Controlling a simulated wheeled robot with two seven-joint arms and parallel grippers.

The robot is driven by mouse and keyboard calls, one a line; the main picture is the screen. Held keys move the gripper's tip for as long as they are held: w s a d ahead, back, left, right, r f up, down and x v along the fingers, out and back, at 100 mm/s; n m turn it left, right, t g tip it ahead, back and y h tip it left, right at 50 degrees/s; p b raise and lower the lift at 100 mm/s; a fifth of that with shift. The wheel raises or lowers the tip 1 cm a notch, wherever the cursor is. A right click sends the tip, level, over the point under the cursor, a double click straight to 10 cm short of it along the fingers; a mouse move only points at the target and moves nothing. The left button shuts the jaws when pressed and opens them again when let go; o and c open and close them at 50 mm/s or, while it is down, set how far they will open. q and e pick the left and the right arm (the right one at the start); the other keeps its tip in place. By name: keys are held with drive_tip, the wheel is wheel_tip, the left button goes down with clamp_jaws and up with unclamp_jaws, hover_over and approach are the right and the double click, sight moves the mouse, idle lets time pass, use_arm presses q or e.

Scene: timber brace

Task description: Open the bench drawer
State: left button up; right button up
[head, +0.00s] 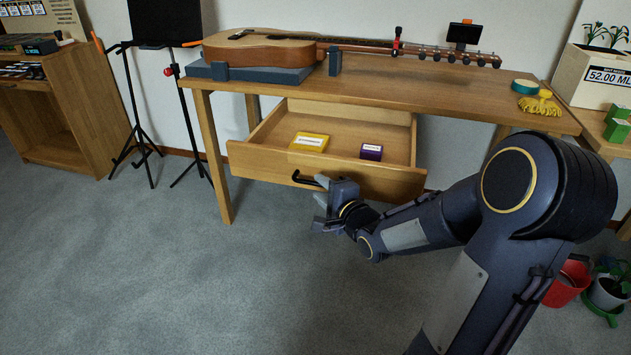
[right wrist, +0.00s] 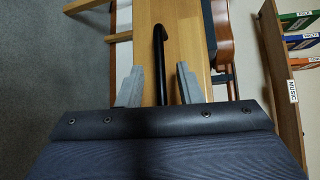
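The bench drawer (head: 330,165) is pulled well out from under the wooden bench (head: 400,88), and its inside shows. A black bar handle (head: 303,181) is on its front, left of the middle. My right gripper (head: 318,190) is at the handle. In the right wrist view the handle (right wrist: 160,60) runs between the two grey fingers (right wrist: 160,82), with a visible gap on each side, so the gripper is open around it. My left gripper is not in view.
The drawer holds a yellow box (head: 309,142) and a purple box (head: 371,152). A guitar (head: 262,50) lies on the bench. Tripod stands (head: 140,120) are at the left. A red pot (head: 567,283) is on the floor at the right. The floor before the drawer is clear.

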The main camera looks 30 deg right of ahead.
drive_tip(key=s, duration=0.3)
drive_tip(key=shift+s+a+r+p, duration=0.15)
drive_tip(key=shift+s+r+p, duration=0.15)
drive_tip(key=shift+s+p, duration=0.1)
drive_tip(key=s+a+n+g+y, duration=0.3)
drive_tip(key=s+a+n+g, duration=0.2)
drive_tip(key=s+a+n, duration=0.45)
drive_tip(key=s+a+n+g+y, duration=0.2)
drive_tip(key=s+a+n+g, duration=0.4)
drive_tip(key=s+n, duration=0.55)
wheel_tip(320, 180, up, 33)
drive_tip(key=m+p, duration=0.2)
drive_tip(key=p, duration=3.2)
drive_tip(key=shift+s+a+f, duration=0.15)
drive_tip(key=shift+s+a, duration=0.05)
drive_tip(key=shift+s, duration=0.15)
